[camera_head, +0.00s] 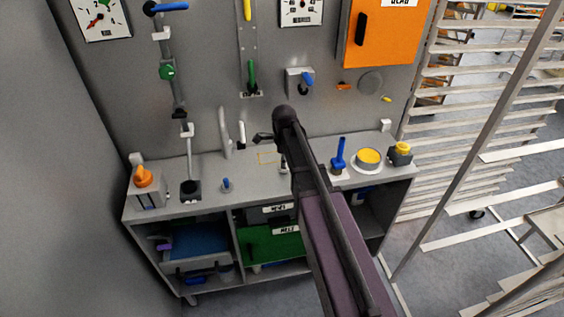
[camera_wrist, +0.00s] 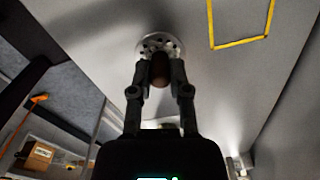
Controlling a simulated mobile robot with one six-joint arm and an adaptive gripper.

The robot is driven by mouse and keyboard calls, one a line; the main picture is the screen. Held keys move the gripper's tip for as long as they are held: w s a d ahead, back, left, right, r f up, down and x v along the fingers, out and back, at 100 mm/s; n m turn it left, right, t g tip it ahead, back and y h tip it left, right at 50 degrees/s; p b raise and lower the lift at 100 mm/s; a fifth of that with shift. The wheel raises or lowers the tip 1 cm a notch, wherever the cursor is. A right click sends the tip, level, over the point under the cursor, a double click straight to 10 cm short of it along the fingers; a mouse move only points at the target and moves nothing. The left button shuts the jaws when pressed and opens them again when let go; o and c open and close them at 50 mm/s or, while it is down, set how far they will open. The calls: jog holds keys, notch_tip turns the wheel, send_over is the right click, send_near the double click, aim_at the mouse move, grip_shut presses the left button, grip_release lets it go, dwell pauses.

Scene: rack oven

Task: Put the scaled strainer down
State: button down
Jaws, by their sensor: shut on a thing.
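In the wrist view my gripper (camera_wrist: 160,68) is shut on the brown handle of a strainer (camera_wrist: 160,42). The strainer's pale round perforated disc shows just beyond the fingertips. A grey surface lies behind it; I cannot tell whether the disc touches it. A yellow outlined square (camera_wrist: 240,43) is marked on that surface, to the right of the strainer and apart from it. My arm largely hides the gripper and strainer there.
The counter carries a blue-handled lever (camera_head: 340,153), a round yellow-topped pot (camera_head: 368,159) and an orange-knobbed box (camera_head: 146,185). Pipes and valves run up the wall behind. Shelves below hold a green bin (camera_head: 270,243). A slatted rack (camera_head: 460,120) stands at the right.

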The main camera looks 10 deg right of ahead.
jog(key=shift+f, duration=0.2)
jog(key=c, duration=0.6)
grip_release()
jog(key=shift+r, duration=0.25)
notch_tip(320, 180, up, 12)
jog(key=p, duration=1.2)
